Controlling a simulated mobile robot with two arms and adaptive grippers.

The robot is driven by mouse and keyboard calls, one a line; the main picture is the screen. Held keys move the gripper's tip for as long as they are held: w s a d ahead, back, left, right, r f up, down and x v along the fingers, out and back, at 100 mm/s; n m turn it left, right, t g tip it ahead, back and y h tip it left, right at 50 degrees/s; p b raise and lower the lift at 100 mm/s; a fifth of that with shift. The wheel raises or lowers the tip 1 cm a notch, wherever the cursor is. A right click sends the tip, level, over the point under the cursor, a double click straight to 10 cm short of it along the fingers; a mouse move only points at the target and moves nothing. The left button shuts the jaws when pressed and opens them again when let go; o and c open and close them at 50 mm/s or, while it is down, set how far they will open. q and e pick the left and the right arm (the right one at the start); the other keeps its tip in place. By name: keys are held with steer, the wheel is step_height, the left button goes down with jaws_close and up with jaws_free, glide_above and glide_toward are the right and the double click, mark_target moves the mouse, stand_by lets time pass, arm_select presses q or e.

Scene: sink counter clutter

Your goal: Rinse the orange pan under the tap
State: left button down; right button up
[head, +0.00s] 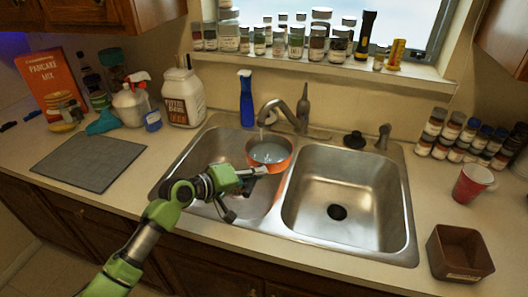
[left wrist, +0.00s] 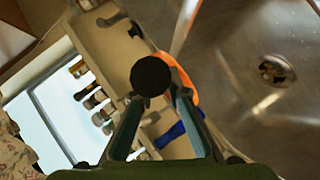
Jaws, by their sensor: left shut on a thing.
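The orange pan (head: 283,164) is in the left basin, held up near rim height under the spout of the tap (head: 300,119). Its inside looks pale blue-grey; a thin pale streak shows under the spout, but I cannot tell if water is running. My left gripper (head: 262,171) is shut on the pan's handle at the near side. In the left wrist view the fingers of my left gripper (left wrist: 153,105) stand on both sides of the handle's dark round end (left wrist: 151,75); a strip of the orange pan (left wrist: 184,78) shows behind it. My right gripper is not in view.
The right basin (head: 345,185) is empty. A blue spray bottle (head: 246,98) stands behind the left basin. A grey mat (head: 88,160) lies left of the sink. A red cup (head: 472,184) and brown box (head: 460,253) stand at the right. Jars line the sill.

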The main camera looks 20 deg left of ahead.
arm_select(q)
steer(key=s+d+p, duration=0.2)
steer(key=s+p, duration=0.2)
steer(key=s, duration=0.3)
steer(key=shift+d+r, duration=0.2)
steer(key=shift+d, duration=0.2)
steer(key=shift+p, duration=0.3)
steer(key=s+r+p, duration=0.2)
steer(key=r+p, duration=0.1)
steer(key=s+d+r+p, duration=0.1)
steer(key=r+p, duration=0.1)
stand_by(0.5)
